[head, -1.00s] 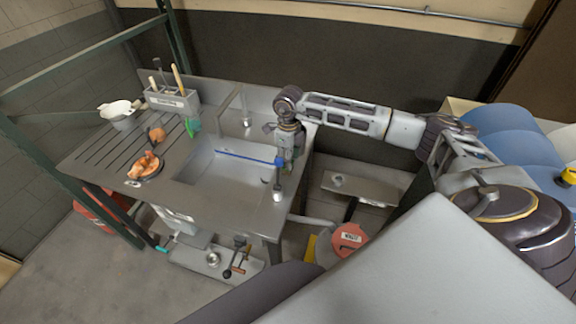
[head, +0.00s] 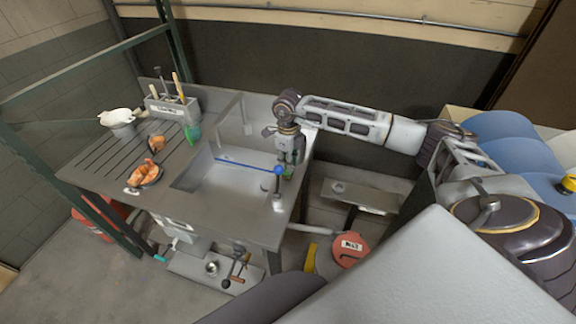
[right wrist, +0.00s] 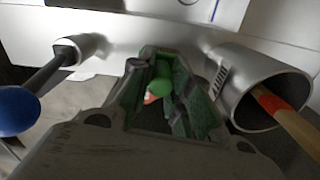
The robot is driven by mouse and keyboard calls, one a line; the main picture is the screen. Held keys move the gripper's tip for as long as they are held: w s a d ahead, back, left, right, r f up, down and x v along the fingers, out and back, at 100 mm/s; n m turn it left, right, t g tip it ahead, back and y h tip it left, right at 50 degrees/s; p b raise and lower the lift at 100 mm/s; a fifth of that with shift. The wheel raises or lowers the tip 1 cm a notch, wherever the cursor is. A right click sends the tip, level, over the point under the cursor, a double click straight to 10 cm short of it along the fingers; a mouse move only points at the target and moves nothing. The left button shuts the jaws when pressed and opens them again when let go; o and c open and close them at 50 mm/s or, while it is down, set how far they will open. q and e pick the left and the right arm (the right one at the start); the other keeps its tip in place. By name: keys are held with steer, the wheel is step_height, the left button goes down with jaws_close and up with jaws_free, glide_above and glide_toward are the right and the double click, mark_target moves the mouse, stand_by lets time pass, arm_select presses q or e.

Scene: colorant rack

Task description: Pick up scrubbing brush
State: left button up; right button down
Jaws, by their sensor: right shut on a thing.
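My right gripper (head: 288,170) is at the right edge of the steel sink, pointing down. In the right wrist view its fingers (right wrist: 165,95) have green inner faces. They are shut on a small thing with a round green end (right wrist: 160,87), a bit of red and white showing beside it. Most of this thing is hidden, so I cannot tell if it is the scrubbing brush. A green item (head: 193,134) stands on the drainboard. A grey holder (head: 170,106) at the back left contains handled tools. My left gripper is not in view.
A blue ball (head: 278,170) is close beside the right gripper; a blue-ended rod (right wrist: 18,110) shows in the wrist view. A metal cup (right wrist: 245,85) with a wooden handle (right wrist: 290,122) is close on the right there. The sink basin (head: 235,175) lies to the left.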

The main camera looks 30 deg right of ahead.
step_height(320, 180, up, 8)
steer(key=shift+r+b, duration=0.25)
steer(key=shift+b, duration=0.4)
steer(key=c, duration=2.1)
jaws_free()
jaws_close()
